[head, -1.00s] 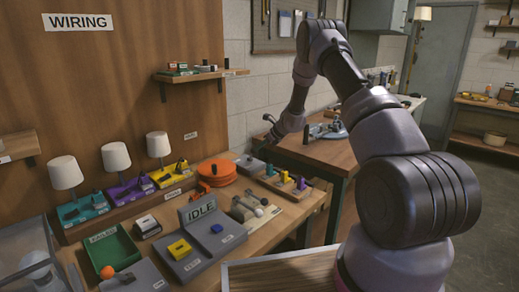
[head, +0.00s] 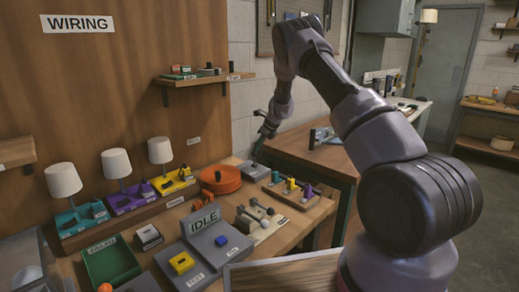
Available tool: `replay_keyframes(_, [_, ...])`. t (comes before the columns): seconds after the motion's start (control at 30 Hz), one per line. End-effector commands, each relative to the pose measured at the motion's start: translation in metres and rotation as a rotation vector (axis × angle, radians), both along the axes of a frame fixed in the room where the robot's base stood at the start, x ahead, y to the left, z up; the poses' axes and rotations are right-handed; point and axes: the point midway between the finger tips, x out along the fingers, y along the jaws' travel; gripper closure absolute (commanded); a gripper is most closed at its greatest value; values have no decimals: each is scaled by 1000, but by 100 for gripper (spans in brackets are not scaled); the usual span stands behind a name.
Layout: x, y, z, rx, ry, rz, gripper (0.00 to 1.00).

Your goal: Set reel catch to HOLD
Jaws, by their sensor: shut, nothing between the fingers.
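An orange cable reel (head: 226,186) lies at the back of the wiring bench. A low grey block (head: 254,172), which may be the reel catch, sits just to its right. No HOLD marking on it is readable at this size.
Several lamps (head: 116,165) stand on coloured bases at the left. A grey IDLE display (head: 205,218), a green tray (head: 112,262) and a wooden block with coloured pegs (head: 291,192) share the bench. A second wooden table (head: 318,158) stands behind, to the right.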

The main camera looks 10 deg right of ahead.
Motion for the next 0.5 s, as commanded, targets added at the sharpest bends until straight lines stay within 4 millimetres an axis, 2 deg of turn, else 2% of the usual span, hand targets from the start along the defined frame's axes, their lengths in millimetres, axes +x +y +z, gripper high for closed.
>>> replay_keyframes(0.5, [17, 12, 0, -133, 181, 1, 100])
